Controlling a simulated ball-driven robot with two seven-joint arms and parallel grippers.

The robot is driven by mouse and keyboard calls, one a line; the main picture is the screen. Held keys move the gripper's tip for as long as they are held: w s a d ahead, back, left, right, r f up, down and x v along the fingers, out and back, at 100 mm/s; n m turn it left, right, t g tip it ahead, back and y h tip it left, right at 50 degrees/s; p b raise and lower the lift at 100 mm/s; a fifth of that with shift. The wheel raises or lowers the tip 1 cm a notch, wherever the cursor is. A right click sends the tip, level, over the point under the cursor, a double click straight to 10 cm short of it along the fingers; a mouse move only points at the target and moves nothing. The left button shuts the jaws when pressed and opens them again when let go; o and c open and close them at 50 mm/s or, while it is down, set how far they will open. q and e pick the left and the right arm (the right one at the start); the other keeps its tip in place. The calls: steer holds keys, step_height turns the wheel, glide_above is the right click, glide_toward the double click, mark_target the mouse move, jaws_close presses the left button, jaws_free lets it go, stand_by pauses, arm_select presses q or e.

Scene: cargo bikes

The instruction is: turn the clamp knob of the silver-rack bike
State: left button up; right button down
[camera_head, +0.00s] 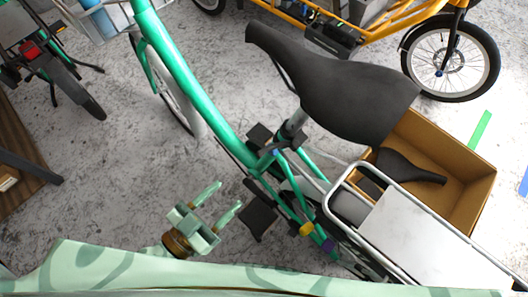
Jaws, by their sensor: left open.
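A small blue part (276,152) sits at the seat-post clamp under the saddle. A yellow knob-like part (306,229) and a purple one (328,244) show lower on the frame; I cannot tell for sure which is the clamp knob. My left gripper (229,195) is open and empty, left of the black pedal (258,212), its fingers pointing up and right, apart from the bike. My right gripper is out of view.
A cardboard box (470,190) with a loose black saddle (408,167) lies right of the bike, beside the rack. A yellow cargo bike (385,32) stands at the back right. Another bike (50,60) stands at the left. Concrete floor left of my gripper is clear.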

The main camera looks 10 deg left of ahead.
mark_target(269, 153)
arm_select(q)
steer(key=b+x, duration=0.1)
steer(key=x, duration=0.3)
steer(key=b+x, duration=0.1)
steer(key=x, duration=0.3)
steer(key=b+x, duration=0.1)
steer(key=x, duration=0.3)
steer(key=shift+w+f+b, duration=0.15)
steer(key=shift+f+b, duration=0.15)
steer(key=shift+b, duration=0.05)
steer(key=shift+x, duration=1.2)
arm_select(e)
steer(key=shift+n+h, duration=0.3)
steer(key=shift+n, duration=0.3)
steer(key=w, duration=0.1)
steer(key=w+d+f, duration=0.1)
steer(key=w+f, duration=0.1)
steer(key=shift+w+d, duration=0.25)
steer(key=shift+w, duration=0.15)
arm_select(q)
steer(key=shift+r, duration=0.1)
steer(key=c, duration=1)
